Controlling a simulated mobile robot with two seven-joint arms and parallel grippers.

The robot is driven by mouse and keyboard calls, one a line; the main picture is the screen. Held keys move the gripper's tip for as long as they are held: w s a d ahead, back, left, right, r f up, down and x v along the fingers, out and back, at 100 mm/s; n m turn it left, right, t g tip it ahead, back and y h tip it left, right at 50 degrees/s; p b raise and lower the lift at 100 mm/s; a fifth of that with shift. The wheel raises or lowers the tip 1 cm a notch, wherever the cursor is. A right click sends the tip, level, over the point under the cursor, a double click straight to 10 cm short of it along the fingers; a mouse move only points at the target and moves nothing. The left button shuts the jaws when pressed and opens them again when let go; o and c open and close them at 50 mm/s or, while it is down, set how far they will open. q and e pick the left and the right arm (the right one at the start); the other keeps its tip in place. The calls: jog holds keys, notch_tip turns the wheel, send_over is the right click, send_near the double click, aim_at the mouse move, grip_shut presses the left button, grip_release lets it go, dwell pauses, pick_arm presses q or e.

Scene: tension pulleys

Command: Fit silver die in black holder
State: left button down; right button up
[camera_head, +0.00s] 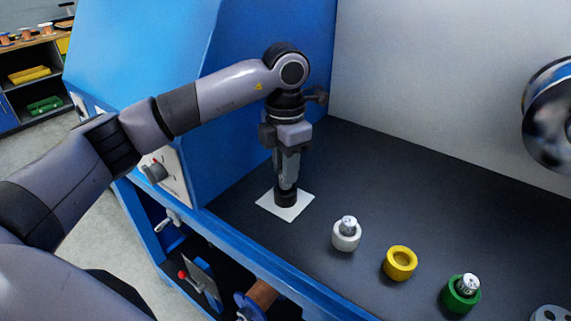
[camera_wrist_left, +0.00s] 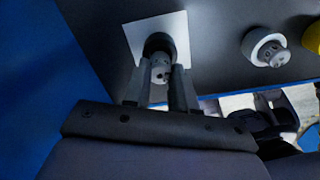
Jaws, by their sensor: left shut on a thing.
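My left gripper (camera_head: 286,182) points straight down over the black holder (camera_head: 286,199), which stands on a white square (camera_head: 270,204). In the left wrist view, the gripper (camera_wrist_left: 159,78) is shut on a silver die (camera_wrist_left: 160,67), whose end with dark holes shows between the fingers. The die's far end overlaps the black holder (camera_wrist_left: 157,42) in this view. I cannot tell how deep it sits in the holder. In the head view the fingers hide the die. My right gripper is not in view.
To the right stand a white holder (camera_head: 345,240) with a silver die (camera_head: 349,223), an empty yellow holder (camera_head: 400,265) and a green holder (camera_head: 459,299) with a die (camera_head: 468,284). The dark bench behind the holders is clear.

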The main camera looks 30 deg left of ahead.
pick_arm(q)
jog(key=shift+f, duration=0.1)
dwell(0.5)
jog(key=shift+f+b, duration=0.7)
jog(key=shift+f, duration=0.3)
jog(key=shift+f, duration=0.1)
jog(key=c, duration=0.8)
grip_release()
jog(key=shift+c, duration=0.2)
notch_tip(320, 180, up, 7)
jog(key=shift+r, duration=0.1)
